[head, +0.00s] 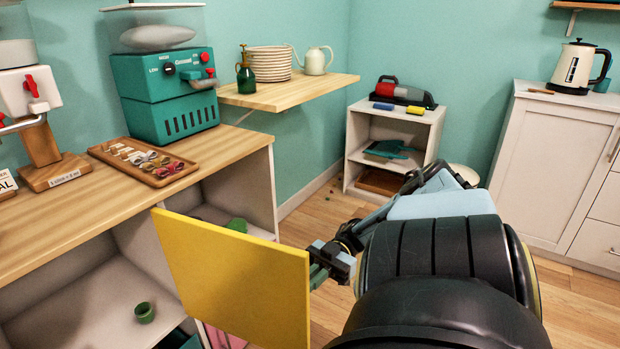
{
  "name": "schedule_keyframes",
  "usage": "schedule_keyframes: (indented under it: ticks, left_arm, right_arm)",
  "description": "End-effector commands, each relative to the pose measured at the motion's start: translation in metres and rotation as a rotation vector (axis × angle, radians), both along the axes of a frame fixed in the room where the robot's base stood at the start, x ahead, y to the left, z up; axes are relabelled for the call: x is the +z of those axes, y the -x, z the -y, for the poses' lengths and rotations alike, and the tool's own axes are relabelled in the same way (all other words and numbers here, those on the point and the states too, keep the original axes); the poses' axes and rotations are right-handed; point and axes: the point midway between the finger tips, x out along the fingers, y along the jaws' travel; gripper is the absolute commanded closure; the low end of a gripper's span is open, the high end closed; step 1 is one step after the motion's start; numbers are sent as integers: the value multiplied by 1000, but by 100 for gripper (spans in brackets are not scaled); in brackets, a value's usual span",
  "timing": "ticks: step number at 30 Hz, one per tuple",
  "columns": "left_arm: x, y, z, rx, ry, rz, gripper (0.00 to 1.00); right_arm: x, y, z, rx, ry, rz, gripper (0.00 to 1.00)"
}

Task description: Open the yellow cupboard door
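The yellow cupboard door (235,280) stands swung out from the wooden-topped cupboard, and part of the cupboard's inside shows. My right gripper (318,272) is at the door's free right edge, partly behind it. Its dark fingers look very close to the edge or touching it; I cannot tell whether they hold anything. The door's handle is not visible. My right arm fills the lower right. My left gripper is not in view.
The wooden counter (60,222) carries a green machine (168,95) and a tray of small items (143,162). A green cup (144,312) sits inside the cupboard. A low white shelf (437,128) and a white cabinet (550,170) stand behind. Floor between them is mostly clear.

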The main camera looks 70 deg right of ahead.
Motion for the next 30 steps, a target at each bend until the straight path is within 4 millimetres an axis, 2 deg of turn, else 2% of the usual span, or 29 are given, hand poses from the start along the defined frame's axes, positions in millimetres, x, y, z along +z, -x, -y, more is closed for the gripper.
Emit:
schedule_keyframes:
  ticks: [1, 3, 4, 9, 30]
  left_arm:
    - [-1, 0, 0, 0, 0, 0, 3]
    - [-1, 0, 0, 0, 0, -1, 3]
    - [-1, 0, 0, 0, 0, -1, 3]
    - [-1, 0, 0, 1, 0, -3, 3]
    - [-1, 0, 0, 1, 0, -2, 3]
  right_arm:
    - [4, -15, 3, -42, 10, 26, 100]
    - [4, -15, 3, -42, 10, 26, 100]
    - [4, -15, 3, -42, 10, 26, 88]
    - [4, -14, 4, -42, 10, 26, 69]
    - [3, -12, 3, -37, 10, 22, 69]
